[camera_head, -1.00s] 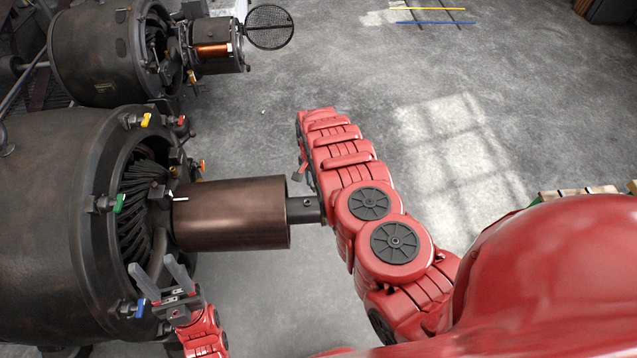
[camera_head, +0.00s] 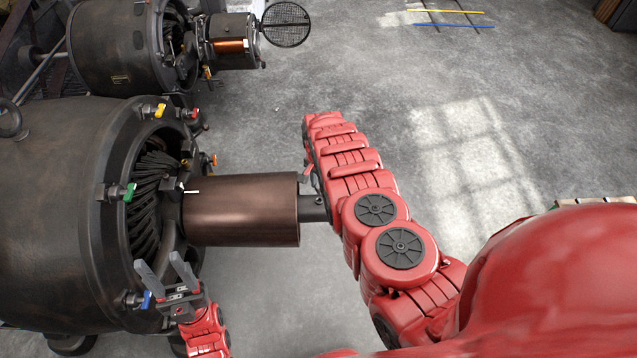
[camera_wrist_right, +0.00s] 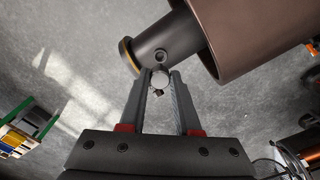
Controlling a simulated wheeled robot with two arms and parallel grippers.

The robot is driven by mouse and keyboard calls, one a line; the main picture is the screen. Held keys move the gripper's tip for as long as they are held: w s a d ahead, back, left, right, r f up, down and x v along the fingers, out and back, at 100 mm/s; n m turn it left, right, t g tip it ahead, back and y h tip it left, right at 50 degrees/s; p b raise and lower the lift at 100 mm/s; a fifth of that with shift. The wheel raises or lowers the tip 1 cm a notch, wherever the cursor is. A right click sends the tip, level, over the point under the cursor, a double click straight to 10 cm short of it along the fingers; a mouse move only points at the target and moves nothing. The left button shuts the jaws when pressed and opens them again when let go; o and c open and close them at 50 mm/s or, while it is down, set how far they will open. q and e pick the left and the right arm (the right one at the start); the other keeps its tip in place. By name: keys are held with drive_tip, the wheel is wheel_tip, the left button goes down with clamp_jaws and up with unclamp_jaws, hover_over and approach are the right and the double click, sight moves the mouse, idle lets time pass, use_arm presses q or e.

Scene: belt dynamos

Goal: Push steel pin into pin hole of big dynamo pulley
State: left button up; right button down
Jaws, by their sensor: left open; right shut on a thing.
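The big dynamo pulley is a brown cylinder (camera_head: 241,212) on the front dynamo, with a narrower dark shaft end (camera_head: 314,209) at its right. In the right wrist view the pulley (camera_wrist_right: 262,38) is at upper right, and the round pin hole (camera_wrist_right: 161,55) shows on the shaft's side. My right gripper (camera_wrist_right: 160,84) is shut on the steel pin (camera_wrist_right: 159,79), whose light round end shows between the fingertips, right by the hole. I cannot tell whether the pin touches the hole. In the head view my right arm mostly hides that gripper. My left gripper (camera_head: 163,268) is open and empty below the pulley's left end.
The large dark dynamo body (camera_head: 45,215) fills the left, with coloured terminals such as a green one (camera_head: 129,192) and a blue one (camera_head: 146,299) on its rim. A second dynamo (camera_head: 110,48) stands behind. The grey floor to the right is largely clear.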

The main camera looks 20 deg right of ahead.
sight(319, 193)
drive_tip(key=shift+w+f+b, duration=0.1)
drive_tip(key=shift+f+b, duration=1.2)
drive_tip(key=shift+f, duration=0.4)
drive_tip(key=shift+f+b, duration=1.55)
drive_tip(key=shift+f, duration=0.1)
drive_tip(key=c, duration=0.5)
unclamp_jaws()
drive_tip(key=shift+c, duration=0.2)
drive_tip(key=shift+r, duration=0.1)
drive_tip(key=shift+d+r, duration=0.1)
drive_tip(key=shift+r, duration=0.4)
wheel_tip(319, 193, up, 16)
drive_tip(key=p, duration=0.3)
drive_tip(key=shift+s+r, duration=0.15)
drive_tip(key=shift+s, duration=0.15)
